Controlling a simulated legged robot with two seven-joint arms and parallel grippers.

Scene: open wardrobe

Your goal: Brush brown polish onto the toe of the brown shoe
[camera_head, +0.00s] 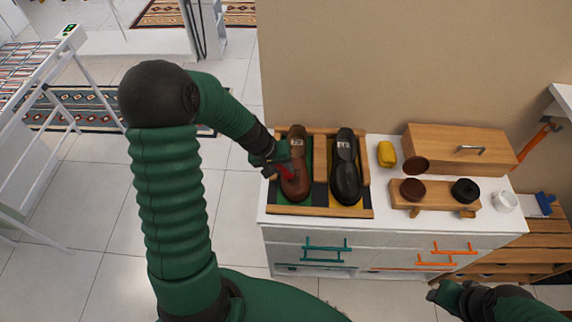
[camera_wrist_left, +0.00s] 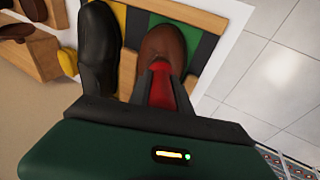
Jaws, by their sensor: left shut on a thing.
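The brown shoe (camera_head: 296,180) lies in the left bay of a wooden tray (camera_head: 320,211), toe towards me; it also shows in the left wrist view (camera_wrist_left: 166,44). My left gripper (camera_head: 275,162) is shut on a red-handled brush (camera_head: 287,173) at the left side of the toe. In the left wrist view the red handle (camera_wrist_left: 162,88) sits between the fingers; the bristles are hidden, so contact cannot be told. A round brown polish tin (camera_head: 412,190) stands on a small wooden stand (camera_head: 434,203). My right gripper (camera_head: 442,291) is low at the right, its jaws unclear.
The black shoe (camera_head: 346,182) lies in the tray's right bay. A black tin (camera_head: 466,190) shares the stand. A yellow block (camera_head: 387,154), a wooden box (camera_head: 460,148) and a white cup (camera_head: 505,202) stand on the white cabinet top (camera_head: 400,226). A wall rises behind.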

